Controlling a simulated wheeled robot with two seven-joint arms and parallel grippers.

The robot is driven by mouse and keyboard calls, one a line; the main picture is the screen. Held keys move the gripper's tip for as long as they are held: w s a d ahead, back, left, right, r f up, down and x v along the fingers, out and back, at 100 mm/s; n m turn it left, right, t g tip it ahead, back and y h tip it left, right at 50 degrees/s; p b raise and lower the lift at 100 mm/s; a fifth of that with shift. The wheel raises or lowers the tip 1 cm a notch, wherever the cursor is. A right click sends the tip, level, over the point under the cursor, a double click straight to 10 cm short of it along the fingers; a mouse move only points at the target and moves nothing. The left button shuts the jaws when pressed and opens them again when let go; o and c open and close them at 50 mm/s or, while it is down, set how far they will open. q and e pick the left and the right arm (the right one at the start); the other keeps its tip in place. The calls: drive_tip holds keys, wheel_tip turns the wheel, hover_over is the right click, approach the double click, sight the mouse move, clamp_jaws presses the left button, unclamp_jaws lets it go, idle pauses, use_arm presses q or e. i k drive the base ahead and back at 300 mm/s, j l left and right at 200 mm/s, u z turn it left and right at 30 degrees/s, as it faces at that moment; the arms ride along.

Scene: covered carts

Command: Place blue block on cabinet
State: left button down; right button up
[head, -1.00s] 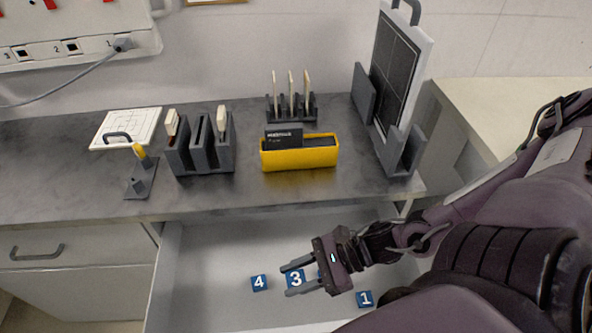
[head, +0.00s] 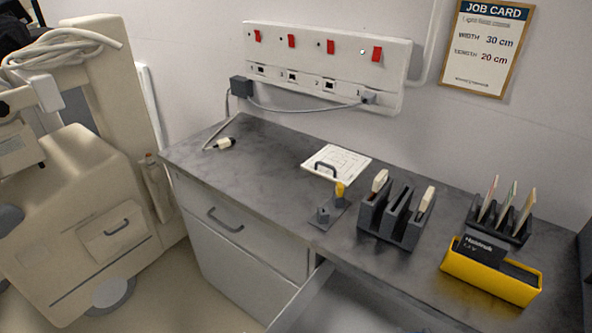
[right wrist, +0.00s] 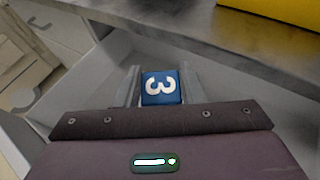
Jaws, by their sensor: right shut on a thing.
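A blue block (right wrist: 161,88) with a white 3 sits between the two grey fingers of my right gripper (right wrist: 160,70) in the right wrist view. The gripper is shut on it, over the inside of the open drawer; I cannot tell how far above the drawer floor. The head view shows neither this gripper nor the block. The grey cabinet (head: 245,165) has a dark worktop and a shut left drawer. Its open drawer (head: 345,305) shows partly at the bottom of the head view. My left gripper is in neither view.
The worktop holds a white board (head: 348,160), a grey slotted holder (head: 385,222), a yellow bin (head: 490,280), a rack of thin cards (head: 500,220) and a cable end (head: 222,144). A beige cart (head: 95,225) stands at the left.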

sight(265, 154)
drive_tip(key=i+j, duration=0.15)
drive_tip(key=j, duration=0.25)
drive_tip(key=i+j, duration=0.1)
drive_tip(key=j, duration=0.25)
drive_tip(key=i+j, duration=0.15)
drive_tip(key=j, duration=0.25)
drive_tip(key=i+j, duration=0.1)
drive_tip(key=j, duration=0.25)
drive_tip(key=i+j, duration=0.15)
drive_tip(key=j, duration=0.25)
